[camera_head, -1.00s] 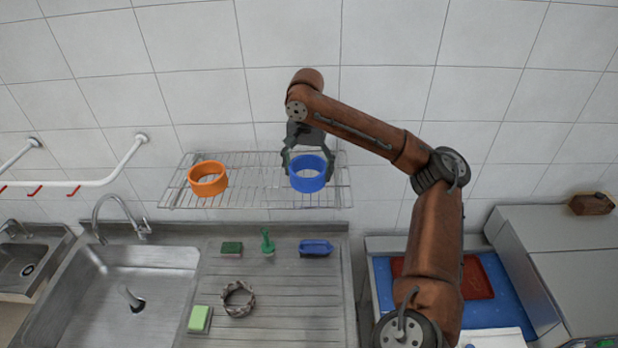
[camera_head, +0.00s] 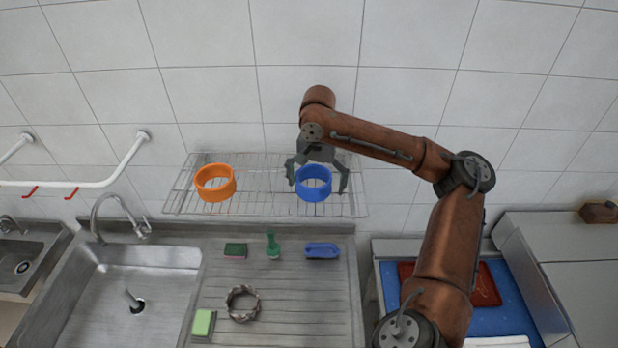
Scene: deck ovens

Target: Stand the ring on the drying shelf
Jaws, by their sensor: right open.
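A blue ring (camera_head: 313,189) stands on the right part of the wire drying shelf (camera_head: 265,208). An orange ring (camera_head: 215,189) stands on the left part of the same shelf. My right gripper (camera_head: 318,180) is over the blue ring, its fingers spread to either side of it. The fingers look apart from the ring, with a gap on each side. A dark, braided-looking ring (camera_head: 242,321) lies on the ribbed drainboard below. My left gripper is not in view.
A steel sink (camera_head: 135,300) with a tap (camera_head: 120,215) is at the left. On the drainboard (camera_head: 300,310) are a green sponge (camera_head: 203,322), a dark green scrubber (camera_head: 235,251), a green brush (camera_head: 272,247) and a blue item (camera_head: 322,251). The shelf's middle is clear.

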